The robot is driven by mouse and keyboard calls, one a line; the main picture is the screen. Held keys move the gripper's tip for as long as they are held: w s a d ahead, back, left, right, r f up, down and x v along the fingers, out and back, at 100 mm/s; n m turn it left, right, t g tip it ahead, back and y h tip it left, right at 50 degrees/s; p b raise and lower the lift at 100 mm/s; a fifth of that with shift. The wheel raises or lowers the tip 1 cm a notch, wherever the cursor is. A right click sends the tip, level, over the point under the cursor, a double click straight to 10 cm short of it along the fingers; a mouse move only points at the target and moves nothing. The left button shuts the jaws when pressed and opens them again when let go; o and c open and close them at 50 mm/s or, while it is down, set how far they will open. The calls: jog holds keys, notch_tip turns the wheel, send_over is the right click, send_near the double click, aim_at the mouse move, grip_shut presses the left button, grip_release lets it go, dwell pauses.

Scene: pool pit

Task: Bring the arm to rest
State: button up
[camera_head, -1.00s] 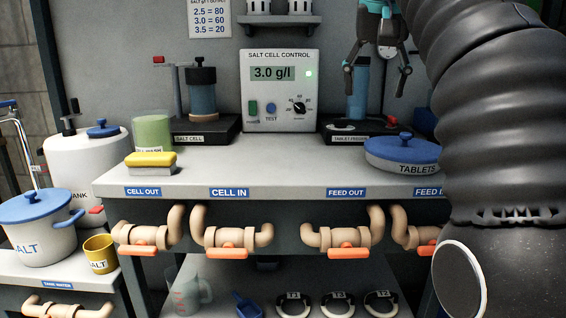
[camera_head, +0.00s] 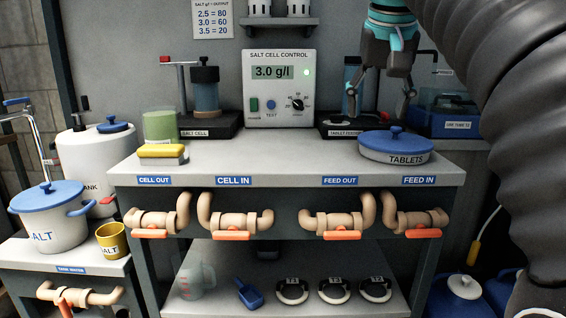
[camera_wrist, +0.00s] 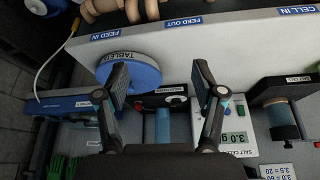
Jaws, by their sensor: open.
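My gripper (camera_head: 380,112) hangs in the upper right of the head view, fingers pointing down. It is open and nothing is between its fingers. It is in front of the tablet feeder (camera_head: 351,85) in the picture, beyond the blue-lidded tablets tub (camera_head: 397,153). In the wrist view the two fingers of my gripper (camera_wrist: 160,85) stand apart, with the feeder's blue tube (camera_wrist: 163,128) behind the gap. The tablets tub (camera_wrist: 135,70) is partly covered by one finger there. My dark ribbed arm fills the right of the head view.
A blue case (camera_head: 447,115) stands at the right. Pipes with orange-handled valves (camera_head: 338,222) run along the bench front.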

jog(key=s+f, duration=0.6)
jog(key=f, duration=0.5)
jog(key=s+f+n, duration=0.1)
jog(key=s+f, duration=0.5)
jog(key=f, duration=0.6)
jog(key=s+f+t, duration=0.1)
jog(key=s+f, duration=0.5)
jog(key=f, duration=0.6)
jog(key=shift+d+f+n+y, duration=0.15)
jog(key=shift+d+n+y, duration=0.15)
jog(key=shift+y, duration=0.1)
